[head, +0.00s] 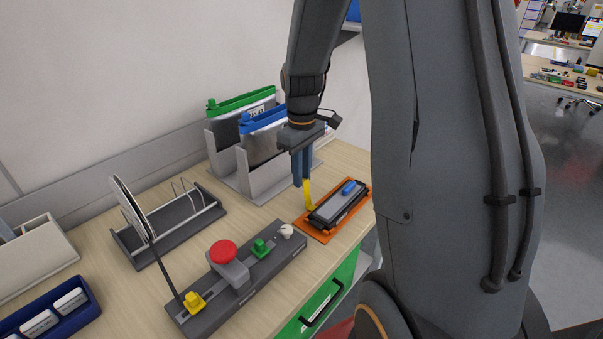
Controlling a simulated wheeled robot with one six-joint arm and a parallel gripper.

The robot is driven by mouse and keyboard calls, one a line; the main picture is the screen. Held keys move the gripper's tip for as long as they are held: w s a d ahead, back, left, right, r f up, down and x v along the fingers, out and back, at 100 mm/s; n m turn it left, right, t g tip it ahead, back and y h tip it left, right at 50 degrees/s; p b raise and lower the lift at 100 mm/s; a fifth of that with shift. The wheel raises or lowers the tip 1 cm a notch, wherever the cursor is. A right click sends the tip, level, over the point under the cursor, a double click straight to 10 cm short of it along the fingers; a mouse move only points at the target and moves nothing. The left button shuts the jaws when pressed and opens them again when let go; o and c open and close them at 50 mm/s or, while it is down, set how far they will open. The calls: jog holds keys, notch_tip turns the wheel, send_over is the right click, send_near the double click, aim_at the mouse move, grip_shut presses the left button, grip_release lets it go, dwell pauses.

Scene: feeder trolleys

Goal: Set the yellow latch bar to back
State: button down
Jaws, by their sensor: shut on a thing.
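The yellow latch bar (309,197) stands up at the left end of a dark, grey-topped device (338,202) on an orange base plate (307,228). A small blue part (348,187) sits on top of the device. My gripper (302,182) points down from above, its blue fingers shut on the upper end of the latch bar. The fingers hide the top of the bar. My arm hides the area to the right of the device.
A grey control box with a red button (222,251), a green knob (261,246) and a yellow knob (194,302) lies left of the device. Grey file holders (262,175) stand behind. A dark rack (158,236) is further left. A green drawer front (330,297) is below.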

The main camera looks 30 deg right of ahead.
jog(key=shift+s+d+r, duration=0.15)
jog(key=shift+s+r, duration=0.05)
jog(key=shift+s, duration=0.2)
jog(key=shift+f, duration=0.1)
jog(key=shift+s+p, duration=0.2)
jog(key=shift+p, duration=0.1)
jog(key=c, duration=1.7)
grip_release()
jog(key=shift+w+r, duration=0.15)
jog(key=shift+r, duration=0.15)
notch_tip(320, 180, up, 7)
jog(key=shift+r+b, duration=0.15)
jog(key=shift+b, duration=0.7)
